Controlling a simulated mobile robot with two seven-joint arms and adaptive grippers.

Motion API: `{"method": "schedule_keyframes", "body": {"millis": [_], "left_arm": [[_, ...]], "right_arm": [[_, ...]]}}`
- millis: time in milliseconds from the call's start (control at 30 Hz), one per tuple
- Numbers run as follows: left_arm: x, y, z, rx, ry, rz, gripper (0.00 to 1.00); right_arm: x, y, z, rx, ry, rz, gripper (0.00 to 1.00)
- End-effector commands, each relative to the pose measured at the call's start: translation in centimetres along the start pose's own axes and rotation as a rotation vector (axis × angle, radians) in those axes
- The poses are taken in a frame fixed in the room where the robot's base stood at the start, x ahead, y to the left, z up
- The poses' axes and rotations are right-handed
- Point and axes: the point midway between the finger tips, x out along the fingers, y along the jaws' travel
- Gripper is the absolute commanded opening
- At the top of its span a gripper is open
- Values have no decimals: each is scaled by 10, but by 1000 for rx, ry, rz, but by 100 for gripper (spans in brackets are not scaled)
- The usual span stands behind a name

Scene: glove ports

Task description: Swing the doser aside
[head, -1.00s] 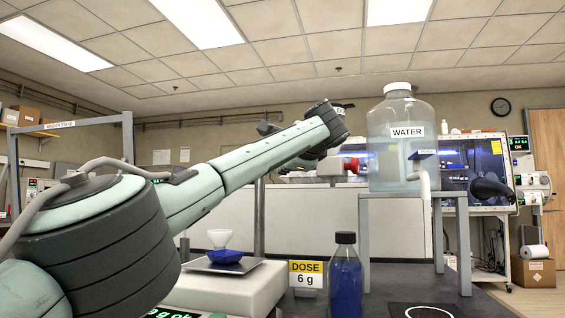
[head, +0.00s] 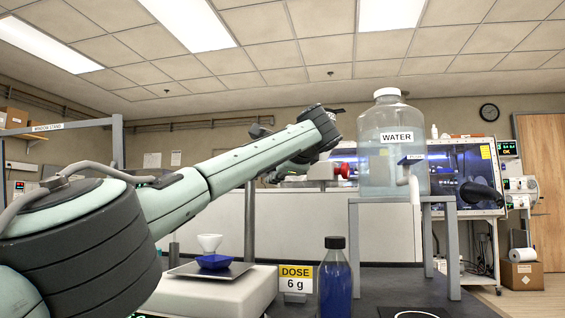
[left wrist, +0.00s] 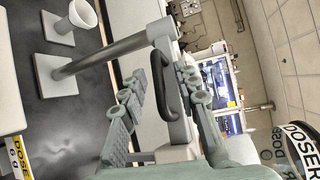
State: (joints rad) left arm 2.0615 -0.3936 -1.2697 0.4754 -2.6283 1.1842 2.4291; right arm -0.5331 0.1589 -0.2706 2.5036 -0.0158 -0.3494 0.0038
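The doser (left wrist: 300,138) shows at the right edge of the left wrist view as a clear, rounded body with a "DOSER" label. A black loop handle (left wrist: 158,100) sits on a grey bar joined to a grey post (left wrist: 85,62). My left gripper (left wrist: 160,76) is open, with one finger on each side of the handle in that view. I cannot tell whether the fingers touch it. In the head view my left wrist (head: 322,132) reaches in front of the post (head: 249,215), and the fingers are mostly hidden behind it. My right gripper is not in view.
A scale (head: 225,296) holds a blue dish (head: 213,262); a white cup (head: 209,242) shows above it. A "DOSE 6 g" sign (head: 296,279) and blue bottle (head: 335,285) stand nearby. A water jug (head: 393,160) stands on a grey stand (head: 453,245).

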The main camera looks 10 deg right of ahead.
Motion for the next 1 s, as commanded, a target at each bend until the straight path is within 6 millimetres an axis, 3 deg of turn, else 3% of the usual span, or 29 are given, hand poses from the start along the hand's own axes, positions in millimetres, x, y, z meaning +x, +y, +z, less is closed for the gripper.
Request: {"method": "schedule_keyframes", "body": {"millis": [167, 400, 600, 1000], "left_arm": [[-19, 0, 1, 2, 2, -4, 31], [-72, -1, 0, 3, 3, -5, 31], [-103, 0, 0, 1, 2, -3, 31], [-115, 0, 0, 1, 1, -1, 31]], "right_arm": [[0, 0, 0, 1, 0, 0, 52], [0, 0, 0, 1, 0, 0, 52], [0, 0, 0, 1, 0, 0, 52], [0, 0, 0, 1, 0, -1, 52]]}}
